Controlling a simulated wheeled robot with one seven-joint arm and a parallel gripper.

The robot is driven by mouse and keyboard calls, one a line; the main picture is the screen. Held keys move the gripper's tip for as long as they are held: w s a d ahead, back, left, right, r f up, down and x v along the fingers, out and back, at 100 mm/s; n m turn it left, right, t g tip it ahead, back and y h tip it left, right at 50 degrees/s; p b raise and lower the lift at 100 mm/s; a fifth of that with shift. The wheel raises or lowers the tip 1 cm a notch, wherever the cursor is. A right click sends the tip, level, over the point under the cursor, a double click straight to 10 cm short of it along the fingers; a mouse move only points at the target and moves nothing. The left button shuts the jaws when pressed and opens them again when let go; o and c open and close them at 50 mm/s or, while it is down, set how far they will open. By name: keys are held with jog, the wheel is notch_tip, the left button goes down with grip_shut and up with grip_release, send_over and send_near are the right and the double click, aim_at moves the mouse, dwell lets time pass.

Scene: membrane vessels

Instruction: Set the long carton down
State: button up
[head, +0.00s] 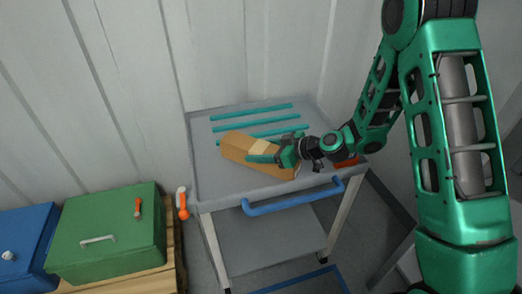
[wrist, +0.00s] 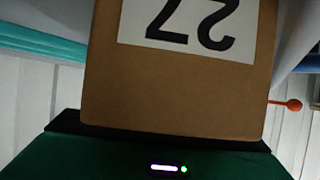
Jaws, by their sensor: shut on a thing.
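The long carton (head: 236,146) is brown with a pale label, and in the head view it shows over the grey cart top (head: 213,182). My gripper (head: 273,154) is shut on the carton from the right, near its middle. In the wrist view the carton (wrist: 180,90) fills the middle, with a white label reading 27 upside down. I cannot tell whether the carton's underside touches the cart top. Part of the carton is hidden behind my gripper.
Several teal strips (head: 252,111) lie across the cart top behind the carton. A blue handle (head: 292,199) runs along the cart's front. A green box (head: 108,235) and a blue box (head: 25,245) stand at left. An orange-ended lever (head: 183,205) is beside the cart. Walls stand close behind.

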jog(key=shift+f, duration=0.15)
jog(key=o, duration=1.5)
